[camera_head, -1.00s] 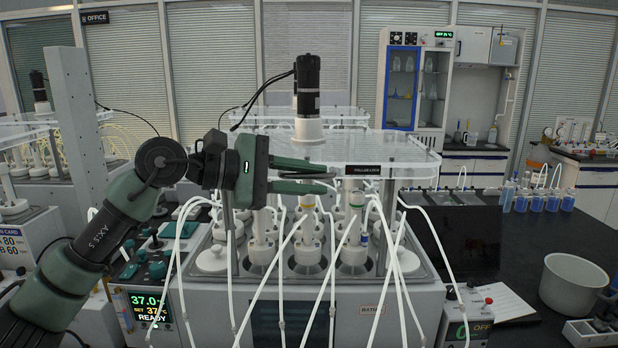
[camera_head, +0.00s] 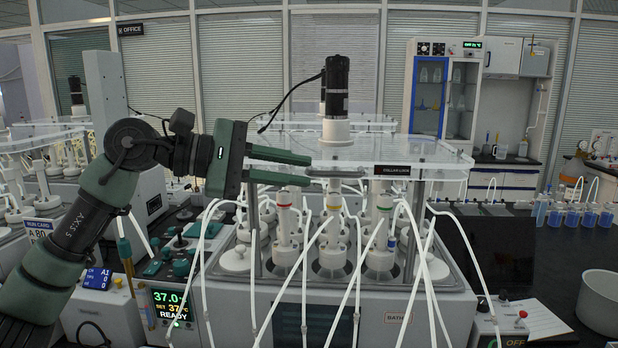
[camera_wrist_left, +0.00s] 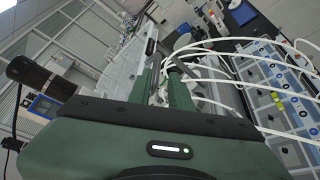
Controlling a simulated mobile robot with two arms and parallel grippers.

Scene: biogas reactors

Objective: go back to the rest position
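My left gripper (camera_head: 309,170) reaches in from the left at the height of the clear top plate (camera_head: 375,152) of the reactor bath. White vessels with red (camera_head: 284,197), yellow (camera_head: 333,203) and green (camera_head: 382,208) bands stand below the plate. My right gripper is not in view.
A black motor (camera_head: 337,85) rises above the plate. Several white tubes hang in front of the bath (camera_head: 440,300). A control unit with a green display (camera_head: 173,303) stands at its left. A white bowl (camera_head: 601,300) is on the dark bench at right.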

